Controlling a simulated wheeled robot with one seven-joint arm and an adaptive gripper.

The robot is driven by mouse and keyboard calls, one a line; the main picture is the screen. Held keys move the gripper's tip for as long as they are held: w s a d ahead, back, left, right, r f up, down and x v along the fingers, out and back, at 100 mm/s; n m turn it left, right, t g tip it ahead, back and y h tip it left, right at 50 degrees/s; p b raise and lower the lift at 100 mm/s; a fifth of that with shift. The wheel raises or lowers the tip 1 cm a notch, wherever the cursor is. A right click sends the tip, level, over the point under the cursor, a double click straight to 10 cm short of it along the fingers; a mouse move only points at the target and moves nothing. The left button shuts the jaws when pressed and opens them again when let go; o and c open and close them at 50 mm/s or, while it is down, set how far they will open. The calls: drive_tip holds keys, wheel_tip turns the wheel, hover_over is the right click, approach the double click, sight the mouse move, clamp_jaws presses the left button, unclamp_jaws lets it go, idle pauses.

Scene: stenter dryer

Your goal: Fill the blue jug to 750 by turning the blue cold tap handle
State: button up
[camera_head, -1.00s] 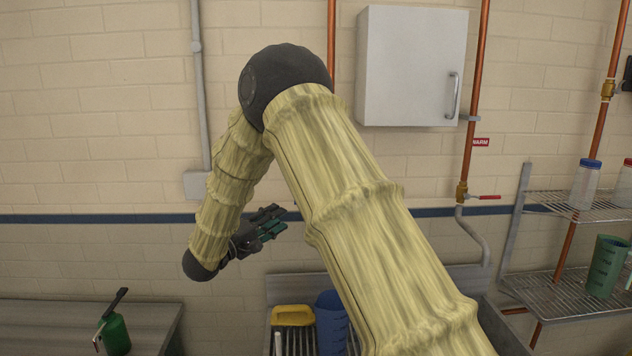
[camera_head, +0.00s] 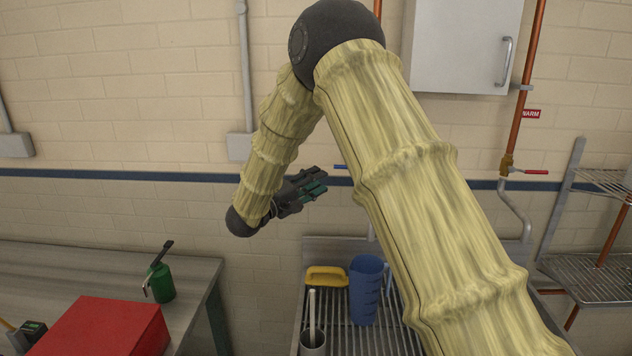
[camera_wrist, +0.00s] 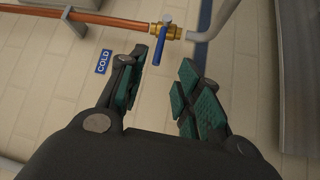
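The blue jug (camera_head: 366,290) stands upright on a ribbed metal drainer, below and to the right of my gripper (camera_head: 318,184). The blue tap handle (camera_head: 340,167) shows just right of my fingertips in the head view; the rest of that tap is hidden behind my arm. In the wrist view the blue handle (camera_wrist: 163,44) sits on a brass valve on a copper pipe, beside a COLD label (camera_wrist: 103,62). My gripper (camera_wrist: 160,80) is open and empty there, its green-padded fingers apart, with the handle ahead between the fingertips. Contact cannot be seen. The water level is not visible.
A red-handled WARM tap (camera_head: 530,172) is at right, near wire shelves (camera_head: 590,275). A green oil can (camera_head: 161,282) and a red box (camera_head: 105,328) are on the left bench.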

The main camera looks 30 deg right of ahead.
drive_tip(key=shift+s+r, duration=0.15)
drive_tip(key=shift+s, duration=0.05)
drive_tip(key=shift+w, duration=0.1)
drive_tip(key=shift+p+x, duration=1.8)
drive_tip(key=shift+x, duration=3.6)
clamp_jaws()
